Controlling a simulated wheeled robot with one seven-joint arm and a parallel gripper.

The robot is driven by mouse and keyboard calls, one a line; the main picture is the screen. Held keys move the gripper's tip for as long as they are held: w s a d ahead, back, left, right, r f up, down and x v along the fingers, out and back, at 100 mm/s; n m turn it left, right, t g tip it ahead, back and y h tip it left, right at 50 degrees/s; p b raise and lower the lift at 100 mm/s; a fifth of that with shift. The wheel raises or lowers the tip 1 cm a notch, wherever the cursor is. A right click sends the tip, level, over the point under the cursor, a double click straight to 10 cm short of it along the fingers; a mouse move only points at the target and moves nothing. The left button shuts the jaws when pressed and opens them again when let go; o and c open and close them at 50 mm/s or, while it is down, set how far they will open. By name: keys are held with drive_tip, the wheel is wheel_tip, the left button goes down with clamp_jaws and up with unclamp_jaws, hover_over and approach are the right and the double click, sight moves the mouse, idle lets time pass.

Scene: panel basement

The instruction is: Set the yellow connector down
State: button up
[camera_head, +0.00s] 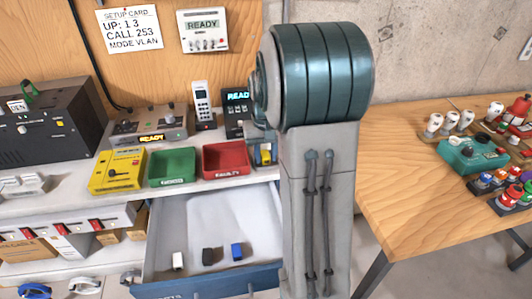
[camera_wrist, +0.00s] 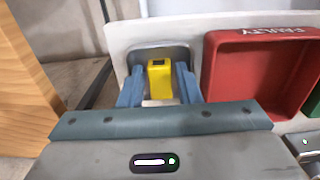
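The yellow connector (camera_wrist: 160,78) is upright between the two blue fingers of my gripper (camera_wrist: 160,90) in the wrist view. The fingers are close along both its sides, and it looks gripped. It is over or at a grey rounded recess (camera_wrist: 178,50) at the end of the pale shelf top, left of the red bin (camera_wrist: 262,75). I cannot tell whether its underside touches. In the head view the connector (camera_head: 265,152) is a small yellow patch beside the red bin (camera_head: 226,160), partly hidden by my arm.
A green bin (camera_head: 172,167) and a yellow device (camera_head: 117,171) stand left of the red bin. Below, an open drawer (camera_head: 160,240) holds small white, black and blue pieces. A wooden table (camera_head: 400,160) with coloured parts stands at right.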

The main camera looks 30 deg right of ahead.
sight(266, 156)
wheel_tip(266, 156, up, 11)
drive_tip(key=s+a+f+n+t, duration=0.1)
drive_tip(key=s+a+f, duration=0.1)
drive_tip(key=s+a, duration=0.5)
drive_tip(key=s+a+f+n+t, duration=0.2)
drive_tip(key=s+a, duration=0.4)
drive_tip(key=s, duration=0.5)
drive_tip(key=shift+s+a+f, duration=0.25)
drive_tip(key=shift+a+f, duration=0.1)
drive_tip(key=shift+f, duration=0.3)
drive_tip(key=c, duration=0.6)
drive_tip(key=shift+d, duration=0.1)
clamp_jaws()
